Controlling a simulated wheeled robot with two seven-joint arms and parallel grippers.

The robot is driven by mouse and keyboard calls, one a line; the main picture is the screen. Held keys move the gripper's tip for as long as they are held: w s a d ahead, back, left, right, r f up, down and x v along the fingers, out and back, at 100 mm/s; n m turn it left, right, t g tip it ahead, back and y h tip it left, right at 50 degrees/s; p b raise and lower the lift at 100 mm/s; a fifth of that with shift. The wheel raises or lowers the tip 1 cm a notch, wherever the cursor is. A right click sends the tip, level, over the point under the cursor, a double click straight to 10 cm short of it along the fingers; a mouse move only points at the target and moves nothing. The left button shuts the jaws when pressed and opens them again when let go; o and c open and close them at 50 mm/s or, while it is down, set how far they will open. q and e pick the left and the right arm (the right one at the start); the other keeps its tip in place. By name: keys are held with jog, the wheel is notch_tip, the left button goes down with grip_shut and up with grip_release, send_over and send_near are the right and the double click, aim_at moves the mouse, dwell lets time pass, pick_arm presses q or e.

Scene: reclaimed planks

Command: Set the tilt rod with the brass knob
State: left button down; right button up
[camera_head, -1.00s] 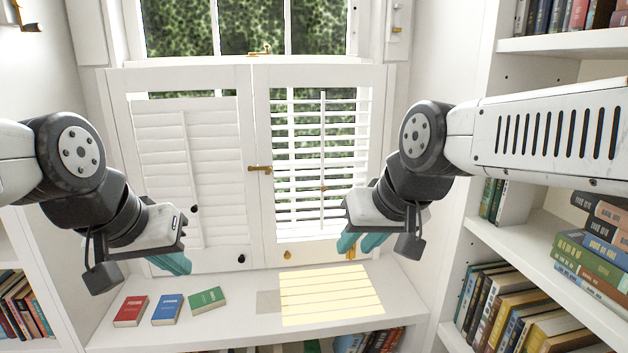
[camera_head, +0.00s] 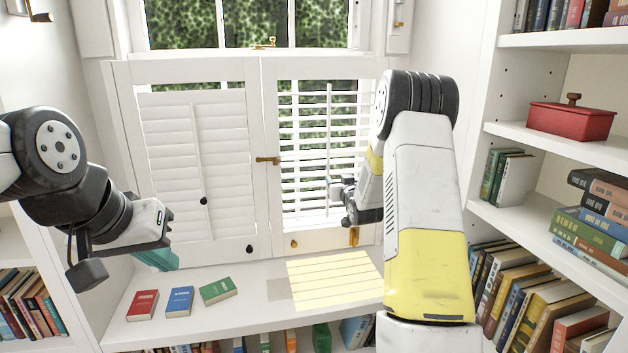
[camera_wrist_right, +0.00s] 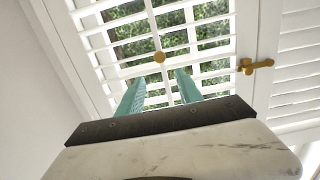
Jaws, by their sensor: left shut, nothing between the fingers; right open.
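The right shutter's tilt rod (camera_head: 328,115) is a thin white vertical bar in front of open slats. Its brass knob (camera_wrist_right: 160,57) shows in the right wrist view, beyond and between my fingertips; my gripper hides it in the head view. My right gripper (camera_wrist_right: 157,80) is open and empty, pointing at the rod, with teal fingers apart on either side; it also shows in the head view (camera_head: 332,188). The left shutter's slats are closed, and its rod (camera_head: 196,145) carries a black knob (camera_head: 203,201).
A brass latch (camera_head: 268,160) sits where the shutters meet. A brass knob (camera_head: 293,243) and a black knob (camera_head: 250,248) are on the bottom rails. Red (camera_head: 143,305), blue (camera_head: 180,301) and green (camera_head: 218,291) books lie on the sill beside a striped sunlit patch (camera_head: 335,279). Bookshelves flank the window.

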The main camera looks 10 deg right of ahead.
aim_at(329, 158)
jog(key=shift+t, duration=0.4)
jog(key=w, duration=0.3)
jog(key=w+f, duration=0.1)
jog(key=w, duration=0.1)
jog(key=w+f, duration=0.1)
jog(key=w, duration=0.2)
jog(key=shift+w+a+f, duration=0.15)
jog(key=shift+w+a, duration=0.1)
jog(key=shift+w, duration=0.05)
